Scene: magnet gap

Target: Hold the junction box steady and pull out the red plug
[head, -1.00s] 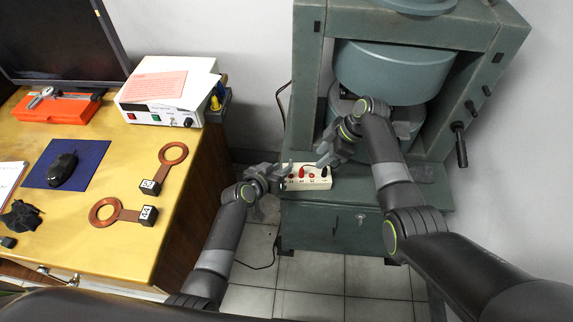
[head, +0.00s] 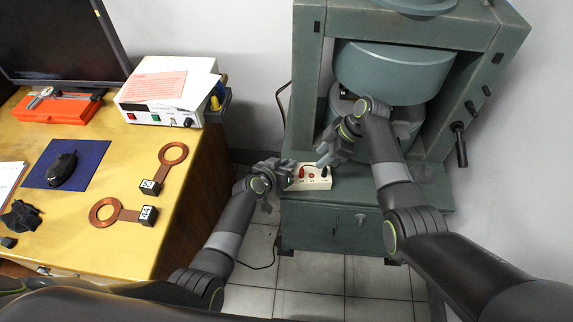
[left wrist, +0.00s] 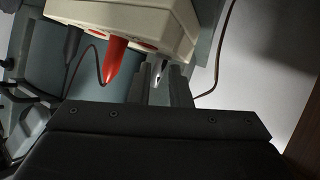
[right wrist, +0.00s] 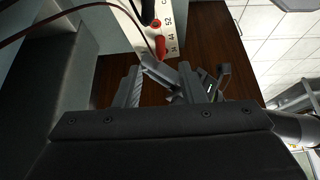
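The white junction box (head: 317,184) sits on the green ledge of the machine. The red plug (head: 302,171) stands in its top; it also shows in the left wrist view (left wrist: 116,58) and right wrist view (right wrist: 160,45). A black plug (head: 325,171) stands at the box's right end. My left gripper (head: 287,171) is at the box's left end. In the left wrist view its fingers (left wrist: 162,86) have a narrow gap, with no held object visible; contact with the box is unclear. My right gripper (head: 322,160) is open and empty above and behind the box, near the red plug.
The green machine (head: 330,225) rises behind and around the ledge. A thin dark cable (left wrist: 220,50) hangs near the box. The wooden desk (head: 110,250) on the left holds copper coils (head: 172,154), a mouse (head: 62,170) and a power unit (head: 160,115).

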